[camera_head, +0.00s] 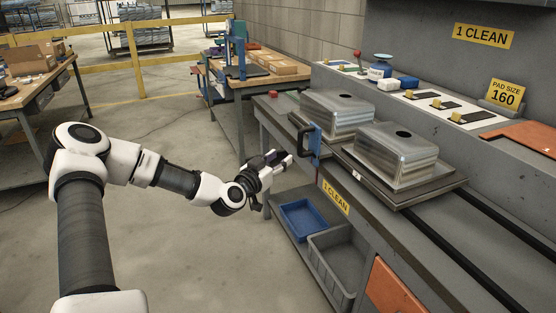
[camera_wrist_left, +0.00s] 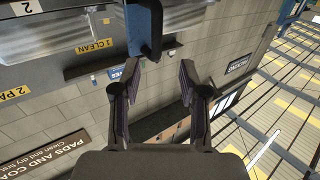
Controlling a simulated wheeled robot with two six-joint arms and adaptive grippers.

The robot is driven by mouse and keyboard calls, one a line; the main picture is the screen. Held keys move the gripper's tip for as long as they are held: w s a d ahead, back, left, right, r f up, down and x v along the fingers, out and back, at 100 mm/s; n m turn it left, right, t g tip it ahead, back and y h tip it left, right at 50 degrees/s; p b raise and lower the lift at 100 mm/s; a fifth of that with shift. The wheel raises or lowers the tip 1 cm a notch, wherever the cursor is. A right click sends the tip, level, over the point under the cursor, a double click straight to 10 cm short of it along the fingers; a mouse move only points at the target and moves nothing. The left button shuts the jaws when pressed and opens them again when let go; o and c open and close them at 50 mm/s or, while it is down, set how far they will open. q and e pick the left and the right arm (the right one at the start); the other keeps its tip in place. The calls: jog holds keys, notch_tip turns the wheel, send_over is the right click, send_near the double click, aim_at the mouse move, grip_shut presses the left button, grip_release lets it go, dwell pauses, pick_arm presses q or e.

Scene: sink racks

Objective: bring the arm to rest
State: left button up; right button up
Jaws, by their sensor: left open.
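My left gripper (camera_head: 277,162) is open and empty in the head view. It hangs in the air in front of the workbench's left end, next to a blue bracket with a dark handle (camera_head: 308,143). In the left wrist view my left gripper (camera_wrist_left: 158,88) shows its two fingers spread apart, with nothing between the fingertips. The blue bracket (camera_wrist_left: 145,30) shows above the fingers there; I cannot tell whether they touch it. My right gripper is in neither view.
Two metal sinks (camera_head: 340,114) (camera_head: 396,153) sit upside down on dark racks on the bench. Below are a blue tray (camera_head: 302,218) and a grey bin (camera_head: 333,268). A wooden-topped table (camera_head: 258,78) stands behind. The floor (camera_head: 190,255) around my left arm is clear.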

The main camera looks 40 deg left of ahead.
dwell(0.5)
pick_arm(q)
jog(key=s+d+f+m+g+h+p, duration=0.3)
jog(key=s+d+f+m+g+p, duration=0.15)
jog(key=d+f, duration=0.65)
jog(key=s+d+f+m+g+h+p, duration=0.2)
jog(key=s+d+f+m+g+p, duration=0.15)
jog(key=s+d+f+g, duration=0.6)
jog(key=s+d+f+n+g+p, duration=0.1)
jog(key=s+d+f+n, duration=0.1)
jog(key=s, duration=0.7)
jog(key=s+d+f+n+g+y, duration=0.1)
jog(key=s+d+n, duration=0.3)
jog(key=s, duration=0.5)
jog(key=shift+s+d+f+g+y+p, duration=0.35)
jog(key=shift+d+f+g, duration=0.2)
jog(key=shift+d+g, duration=0.4)
